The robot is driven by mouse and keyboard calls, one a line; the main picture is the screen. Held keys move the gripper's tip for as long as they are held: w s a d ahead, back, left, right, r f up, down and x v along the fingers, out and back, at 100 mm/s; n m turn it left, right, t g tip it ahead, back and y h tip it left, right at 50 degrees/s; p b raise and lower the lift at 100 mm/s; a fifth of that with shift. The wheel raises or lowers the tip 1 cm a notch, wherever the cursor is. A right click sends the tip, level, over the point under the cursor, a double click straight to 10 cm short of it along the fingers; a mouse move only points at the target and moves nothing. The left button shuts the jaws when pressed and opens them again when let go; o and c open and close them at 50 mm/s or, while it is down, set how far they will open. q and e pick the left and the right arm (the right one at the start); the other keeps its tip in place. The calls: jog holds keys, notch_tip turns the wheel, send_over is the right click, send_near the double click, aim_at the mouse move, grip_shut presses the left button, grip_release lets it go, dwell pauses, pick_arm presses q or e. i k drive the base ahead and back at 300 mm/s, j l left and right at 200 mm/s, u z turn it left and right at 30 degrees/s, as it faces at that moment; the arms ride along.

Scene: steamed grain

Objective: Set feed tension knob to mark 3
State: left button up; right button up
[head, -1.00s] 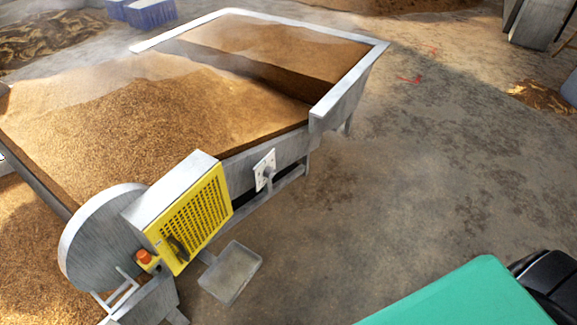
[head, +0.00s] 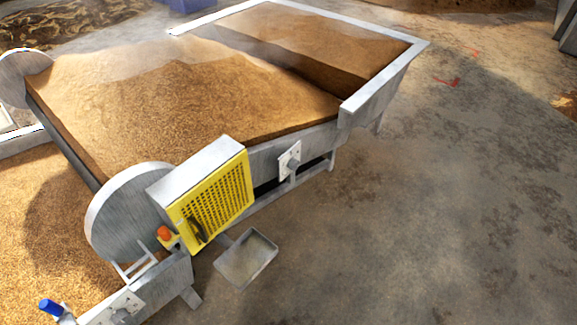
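A dark knob on a pale plate (head: 290,160) sits on the side of the metal grain trough, right of the yellow guard. A second pale plate with a dark knob (head: 122,312) is at the bottom left edge, partly cut off by the frame. I cannot tell which one is the feed tension knob, and the marks are too small to read. Neither of my grippers is in view.
The trough (head: 385,80) is full of steaming grain. A blue handle (head: 50,307) shows bottom left. The floor at right is clear.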

aim_at(293, 163)
jog(key=i+l+u, duration=0.1)
jog(key=u, duration=0.25)
jog(key=l+u, duration=0.35)
jog(key=i+l+u, duration=0.1)
jog(key=u, duration=0.3)
jog(key=i+l+u, duration=0.1)
jog(key=l+u, duration=0.2)
jog(key=l, duration=0.95)
jog(key=l+u, duration=0.3)
jog(key=l, duration=0.9)
